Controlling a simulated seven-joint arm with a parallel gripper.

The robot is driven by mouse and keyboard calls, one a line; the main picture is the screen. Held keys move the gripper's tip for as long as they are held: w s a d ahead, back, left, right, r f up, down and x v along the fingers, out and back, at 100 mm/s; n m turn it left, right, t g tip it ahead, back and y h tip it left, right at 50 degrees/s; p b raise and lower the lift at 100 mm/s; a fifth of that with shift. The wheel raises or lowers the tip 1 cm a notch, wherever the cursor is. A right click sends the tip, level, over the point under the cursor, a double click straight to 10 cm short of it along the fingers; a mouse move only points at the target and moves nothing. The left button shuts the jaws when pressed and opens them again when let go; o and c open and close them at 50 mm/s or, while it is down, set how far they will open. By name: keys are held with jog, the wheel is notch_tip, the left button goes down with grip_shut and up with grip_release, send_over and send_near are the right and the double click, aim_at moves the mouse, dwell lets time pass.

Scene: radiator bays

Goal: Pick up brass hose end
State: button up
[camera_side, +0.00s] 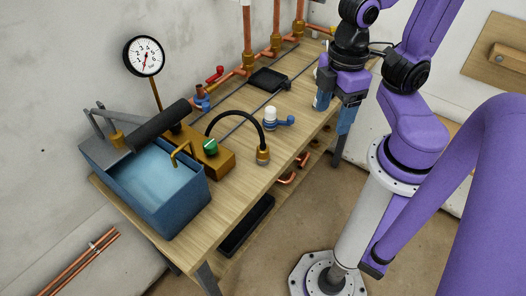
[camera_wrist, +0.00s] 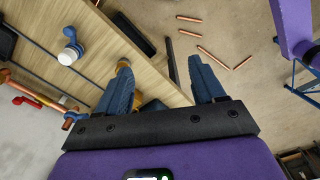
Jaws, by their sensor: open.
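The brass hose end (camera_side: 263,156) is on the end of a black hose (camera_side: 232,114) that arches out from a brass block. It sits near the front edge of the bench in the side view. My gripper (camera_side: 334,116) is at the right end of the bench, well to the right of the hose end. Its blue fingers are spread and empty in the wrist view (camera_wrist: 158,68).
A white-capped blue valve (camera_side: 276,119) stands between my gripper and the hose end. A blue tank (camera_side: 150,190) with a gauge (camera_side: 144,56) is at the left. Copper pipes (camera_side: 276,42) rise along the wall. A brass piece (camera_wrist: 123,64) shows beside the left finger.

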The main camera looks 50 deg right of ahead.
jog(key=m, duration=3.4)
send_over(264, 147)
notch_tip(264, 147, down, 3)
jog(key=f, duration=1.2)
jog(key=shift+s+d+f, duration=0.1)
jog(key=shift+s+f, duration=0.05)
jog(key=shift+s, duration=0.2)
jog(key=shift+w+f, duration=0.2)
jog(key=shift+f, duration=1.2)
jog(key=shift+w+f, duration=0.2)
jog(key=shift+f, duration=1.15)
jog(key=c, duration=0.9)
